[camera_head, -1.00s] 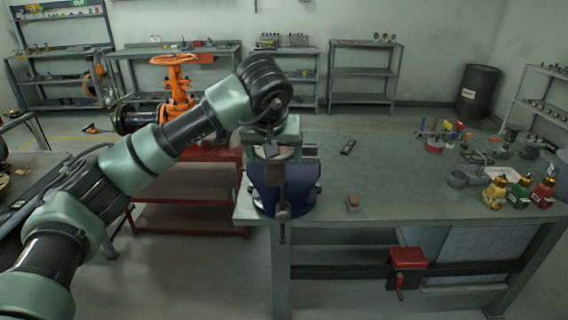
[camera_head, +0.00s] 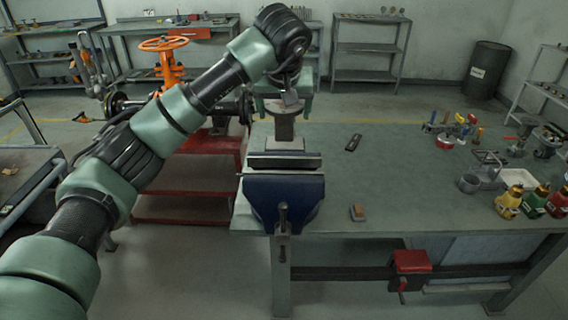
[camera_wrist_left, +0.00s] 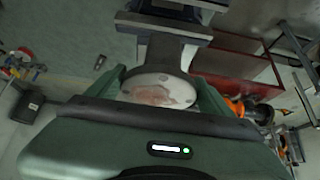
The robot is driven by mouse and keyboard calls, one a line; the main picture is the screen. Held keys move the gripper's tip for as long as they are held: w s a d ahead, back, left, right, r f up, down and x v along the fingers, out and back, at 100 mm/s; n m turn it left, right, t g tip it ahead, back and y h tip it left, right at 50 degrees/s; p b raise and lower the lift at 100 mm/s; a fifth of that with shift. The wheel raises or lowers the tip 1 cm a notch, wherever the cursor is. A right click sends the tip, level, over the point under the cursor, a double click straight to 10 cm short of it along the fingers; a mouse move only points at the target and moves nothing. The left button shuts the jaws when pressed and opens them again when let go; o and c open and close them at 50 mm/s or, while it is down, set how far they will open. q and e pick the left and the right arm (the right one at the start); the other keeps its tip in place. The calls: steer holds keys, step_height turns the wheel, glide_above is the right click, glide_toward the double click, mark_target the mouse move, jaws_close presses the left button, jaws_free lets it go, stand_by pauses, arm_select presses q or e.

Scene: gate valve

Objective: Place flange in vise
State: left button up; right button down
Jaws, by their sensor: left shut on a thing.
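The flange (camera_head: 284,128) is a dark metal piece with a round plate at its top and a narrower neck. My left gripper (camera_head: 285,108) is shut on its upper plate and holds it upright. The blue vise (camera_head: 284,196) is at the near left edge of the workbench. In the head view the flange's lower end overlaps the vise's back jaw; I cannot tell whether they touch. In the left wrist view, the flange's pale round face (camera_wrist_left: 158,89) sits between the green fingers (camera_wrist_left: 163,92), with the vise (camera_wrist_left: 172,22) beyond it. My right gripper is not in view.
The workbench (camera_head: 400,190) has free room right of the vise. A small brown block (camera_head: 357,212) and a dark flat item (camera_head: 353,143) lie there. Bottles (camera_head: 509,203) and tools stand farther right. A red stand (camera_head: 190,178) with the orange-wheeled valve (camera_head: 165,60) is behind left.

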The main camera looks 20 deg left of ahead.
mark_target(284, 162)
arm_select(q)
steer(key=f+p, duration=0.3)
steer(key=f, duration=1.2)
steer(key=shift+w+f, duration=0.1)
steer(key=shift+w, duration=0.1)
steer(key=o, duration=2)
steer(key=shift+s+f, duration=0.1)
steer(key=shift+f, duration=0.15)
steer(key=shift+r+p, duration=0.2)
steer(key=shift+p, duration=0.1)
steer(key=shift+s+r, duration=0.15)
steer(key=shift+r, duration=0.05)
steer(key=b+v, duration=0.3)
steer(key=v, duration=0.8)
steer(key=shift+s+r, duration=0.1)
steer(key=shift+r, duration=0.1)
steer(key=shift+d+f, duration=0.1)
